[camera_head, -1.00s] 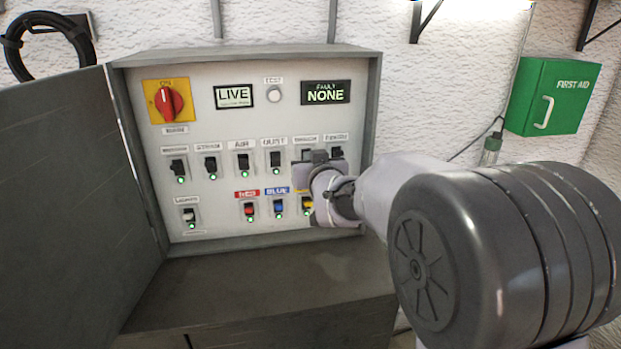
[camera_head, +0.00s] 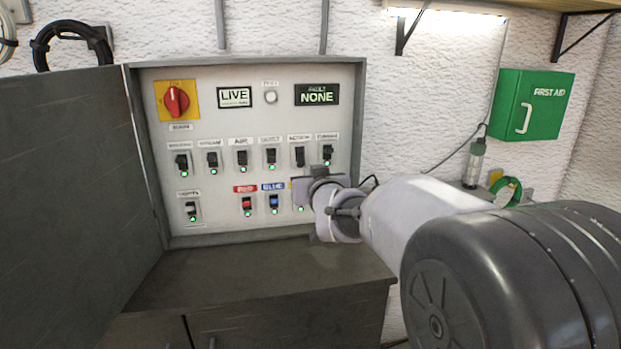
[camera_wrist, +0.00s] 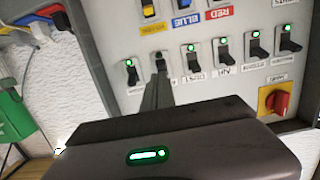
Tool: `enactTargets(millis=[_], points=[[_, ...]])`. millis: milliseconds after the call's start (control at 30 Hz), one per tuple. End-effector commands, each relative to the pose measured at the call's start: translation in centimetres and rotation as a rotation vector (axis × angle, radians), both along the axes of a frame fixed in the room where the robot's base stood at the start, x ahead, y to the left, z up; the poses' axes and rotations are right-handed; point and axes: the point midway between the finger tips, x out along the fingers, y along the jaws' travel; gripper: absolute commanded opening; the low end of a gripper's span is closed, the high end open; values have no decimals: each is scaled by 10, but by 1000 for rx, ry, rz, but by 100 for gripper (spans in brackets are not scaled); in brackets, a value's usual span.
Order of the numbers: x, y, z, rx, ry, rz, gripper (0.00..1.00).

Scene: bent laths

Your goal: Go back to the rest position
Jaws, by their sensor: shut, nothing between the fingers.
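My gripper (camera_head: 318,178) is in front of the lower right of the open electrical panel (camera_head: 215,130). In the wrist view its narrow fingers (camera_wrist: 157,85) are together with nothing between them, pointing at a black switch (camera_wrist: 162,60) in the upper row. In the head view that switch (camera_head: 300,156) shows just above the gripper, with no green light visible; whether the fingers touch it I cannot tell. The gripper hides most of the yellow-labelled switch in the head view. The red rotary switch (camera_head: 176,100) is at the upper left.
The grey door (camera_head: 75,180) stands open at left. A cabinet top (camera_head: 255,275) lies below. A green first aid box (camera_head: 530,105) hangs at right.

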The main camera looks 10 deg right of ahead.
Motion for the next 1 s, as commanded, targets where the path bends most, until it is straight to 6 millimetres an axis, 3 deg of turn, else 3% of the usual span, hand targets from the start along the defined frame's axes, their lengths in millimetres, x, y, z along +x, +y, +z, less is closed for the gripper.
enactTargets(millis=[100,167,267,400,500,600,733,1000], points=[[-4,0,1,6,10,-2,0],[-23,-1,1,28,54,-9,0],[-100,-2,-10,118,230,-36,0],[-241,8,-56,263,532,-73,0],[-325,20,-91,348,704,-90,0],[-384,30,-118,411,826,-101,0],[-421,38,-135,451,907,-107,0],[-426,39,-138,457,919,-109,0]])
